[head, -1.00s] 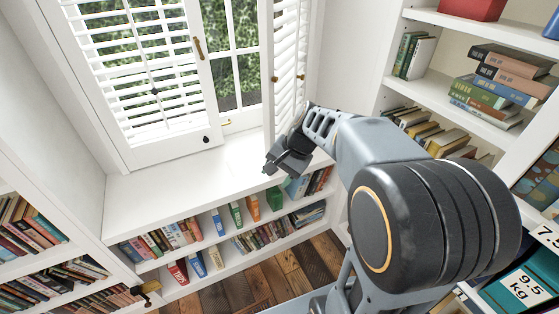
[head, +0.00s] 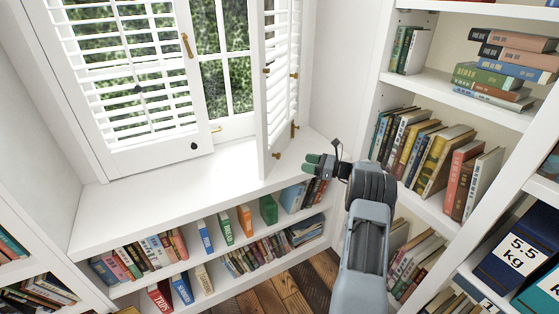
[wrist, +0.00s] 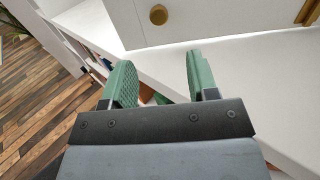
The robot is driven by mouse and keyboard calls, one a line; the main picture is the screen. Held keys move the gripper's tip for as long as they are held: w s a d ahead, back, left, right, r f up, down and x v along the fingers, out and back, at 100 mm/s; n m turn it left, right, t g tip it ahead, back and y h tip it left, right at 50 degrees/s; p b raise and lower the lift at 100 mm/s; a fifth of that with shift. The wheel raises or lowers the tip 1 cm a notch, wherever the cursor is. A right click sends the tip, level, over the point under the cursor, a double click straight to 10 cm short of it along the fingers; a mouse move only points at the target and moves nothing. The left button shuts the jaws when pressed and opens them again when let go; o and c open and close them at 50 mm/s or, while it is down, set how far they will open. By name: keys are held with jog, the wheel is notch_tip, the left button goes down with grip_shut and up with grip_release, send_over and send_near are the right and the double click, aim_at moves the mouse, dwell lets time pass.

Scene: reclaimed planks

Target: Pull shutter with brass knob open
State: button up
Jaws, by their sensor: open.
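The right white louvred shutter (head: 263,120) stands swung out from the window, over the sill. Its round brass knob (head: 277,155) is low on the panel, near its front edge. The knob also shows in the wrist view (wrist: 158,15), beyond the fingertips. My gripper (head: 308,164) is open and empty, to the right of the knob and apart from it. Its two green fingers show spread in the wrist view (wrist: 157,62), with nothing between them. The left shutter (head: 150,150) lies across the window and has a black knob (head: 194,146).
The white sill (head: 150,190) is bare. Shelves with books (head: 245,255) run below it. A tall bookcase (head: 460,100) stands close to my arm on the right. A brass fitting (head: 294,130) is at the shutter's lower rear. Wooden floor (head: 285,290) shows below.

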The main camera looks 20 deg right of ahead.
aim_at(280, 157)
jog(key=b+x, duration=0.1)
jog(key=x, duration=1.1)
jog(key=shift+a, duration=0.15)
